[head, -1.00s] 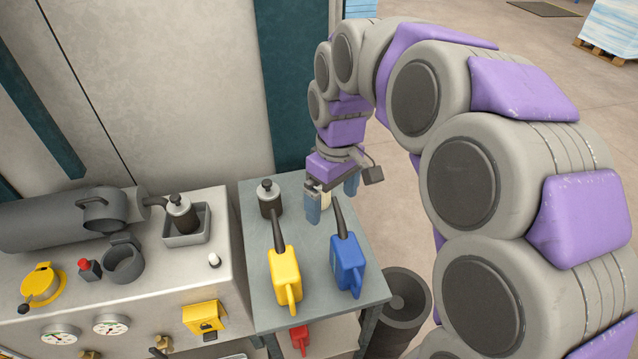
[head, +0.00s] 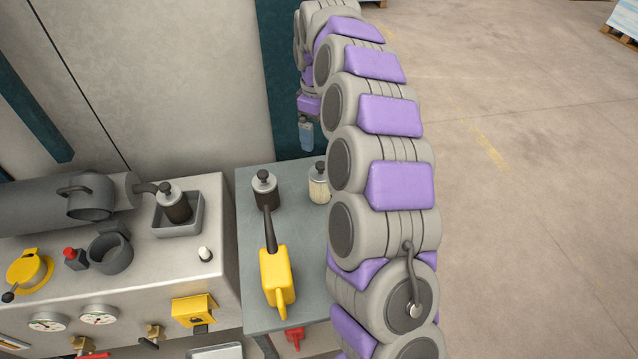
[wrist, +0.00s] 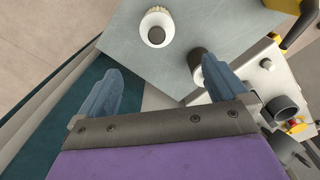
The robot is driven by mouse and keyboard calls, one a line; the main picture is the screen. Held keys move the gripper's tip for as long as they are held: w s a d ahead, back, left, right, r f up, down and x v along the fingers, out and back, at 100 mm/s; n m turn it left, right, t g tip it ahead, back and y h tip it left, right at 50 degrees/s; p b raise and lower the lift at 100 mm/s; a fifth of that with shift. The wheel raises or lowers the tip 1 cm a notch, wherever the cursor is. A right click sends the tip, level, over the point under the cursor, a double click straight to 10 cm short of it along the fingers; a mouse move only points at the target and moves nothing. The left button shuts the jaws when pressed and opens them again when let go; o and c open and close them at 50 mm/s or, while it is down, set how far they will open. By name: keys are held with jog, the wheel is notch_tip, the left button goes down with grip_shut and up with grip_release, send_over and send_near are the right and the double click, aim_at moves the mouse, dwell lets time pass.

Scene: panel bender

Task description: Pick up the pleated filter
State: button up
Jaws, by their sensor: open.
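A pleated filter (head: 319,186) with cream pleats and a dark cap stands upright on the grey side table (head: 243,215), near its back edge and partly behind my arm. It also shows from above in the wrist view (wrist: 157,28), beyond my fingertips. A similar filter with a dark body (head: 265,189) stands to its left on the table and shows in the wrist view (wrist: 197,62) near the right finger. My gripper (head: 306,135) is open and empty, up behind the table. In the wrist view its blue fingers (wrist: 162,75) are spread wide, apart from the cream filter.
A yellow oil can (head: 277,275) stands at the table's front. A machine bench at left carries another dark filter (head: 176,206) in a square tray (head: 190,225), a grey cylinder (head: 40,212) and gauges (head: 98,314). A red can (head: 294,337) is lower down. Floor at right is open.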

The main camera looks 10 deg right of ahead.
jog(key=b, duration=0.3)
send_near(319, 172)
jog(key=f, duration=0.1)
jog(key=d+f, duration=0.1)
jog(key=f, duration=0.3)
jog(key=shift+w+d+f, duration=0.2)
jog(key=shift+d+f, duration=0.05)
jog(key=shift+d, duration=0.05)
jog(key=shift+a+f, duration=0.4)
jog(key=shift+a, duration=0.25)
notch_tip(319, 172, down, 4)
jog(key=shift+f+b, duration=0.2)
jog(key=shift+b, duration=0.5)
jog(key=shift+d+f, duration=0.2)
jog(key=shift+d, duration=0.1)
jog(key=shift+d+r, duration=0.1)
jog(key=shift+d, duration=0.1)
jog(key=shift+a, duration=0.5)
jog(key=c, duration=0.4)
jog(key=shift+a, duration=0.15)
jog(key=c, duration=0.3)
jog(key=shift+d, duration=0.45)
jog(key=c, duration=0.5)
